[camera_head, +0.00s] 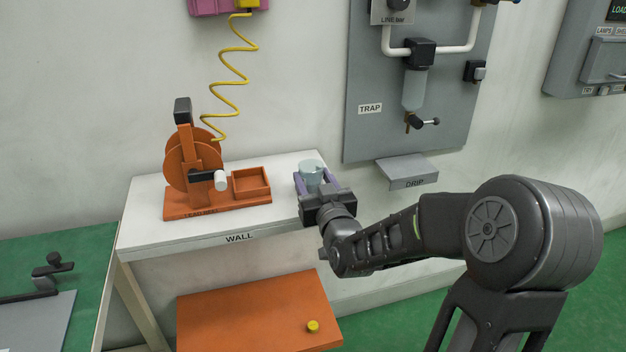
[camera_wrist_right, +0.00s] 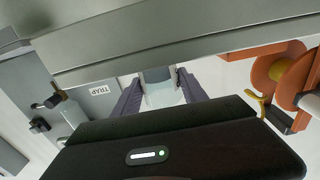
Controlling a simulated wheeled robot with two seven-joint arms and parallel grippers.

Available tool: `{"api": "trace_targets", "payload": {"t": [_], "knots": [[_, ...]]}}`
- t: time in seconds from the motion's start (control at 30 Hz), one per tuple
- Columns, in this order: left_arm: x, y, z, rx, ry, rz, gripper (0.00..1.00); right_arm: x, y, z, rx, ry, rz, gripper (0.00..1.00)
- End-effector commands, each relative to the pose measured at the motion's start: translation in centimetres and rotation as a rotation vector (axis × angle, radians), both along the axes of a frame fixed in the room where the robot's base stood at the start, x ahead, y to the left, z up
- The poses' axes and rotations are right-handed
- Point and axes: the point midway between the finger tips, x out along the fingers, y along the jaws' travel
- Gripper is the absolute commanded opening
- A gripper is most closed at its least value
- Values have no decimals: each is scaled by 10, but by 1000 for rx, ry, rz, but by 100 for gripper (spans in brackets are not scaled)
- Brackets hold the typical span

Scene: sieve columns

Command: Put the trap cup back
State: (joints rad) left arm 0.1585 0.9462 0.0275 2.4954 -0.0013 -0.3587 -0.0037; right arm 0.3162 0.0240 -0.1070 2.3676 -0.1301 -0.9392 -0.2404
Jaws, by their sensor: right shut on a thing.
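The trap cup (camera_head: 312,170) is a pale, translucent cup. It is upright between the purple fingers of my right gripper (camera_head: 315,182), at the right end of the white wall shelf. The gripper is shut on it. In the right wrist view the cup (camera_wrist_right: 162,92) also shows between the two fingers (camera_wrist_right: 160,98); its lower part is partly hidden. Whether the cup touches the shelf I cannot tell. The grey panel marked TRAP (camera_head: 368,130) is on the wall to the right, with a hanging translucent bowl (camera_head: 414,90) and a valve below it. My left gripper is not in view.
The white shelf (camera_head: 150,228) holds an orange reel stand (camera_head: 190,210) with an open tray (camera_head: 252,184). A grey DRIP ledge (camera_head: 408,170) juts from the wall below the panel. A yellow coiled cord (camera_head: 235,75) hangs over the reel. An orange stool (camera_head: 250,315) stands below.

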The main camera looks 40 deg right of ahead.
Motion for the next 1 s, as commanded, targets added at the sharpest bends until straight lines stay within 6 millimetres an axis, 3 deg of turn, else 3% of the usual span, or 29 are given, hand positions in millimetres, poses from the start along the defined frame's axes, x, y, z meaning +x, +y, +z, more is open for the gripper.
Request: {"api": "trace_targets", "payload": {"t": [0.13, 0.17, 0.4, 0.77, 1.0], "knots": [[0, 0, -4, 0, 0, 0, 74, 0, 0, -3, 0, -1, 0, 12], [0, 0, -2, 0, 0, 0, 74, 0, 0, -2, 0, 0, 0, 52], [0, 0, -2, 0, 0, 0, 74, 0, 0, -1, 0, 0, 0, 72], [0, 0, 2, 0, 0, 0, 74, 0, 0, 2, 0, 0, 0, 72], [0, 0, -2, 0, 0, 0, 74, -28, 9, 1, 1, -1, -1, 72]]}}
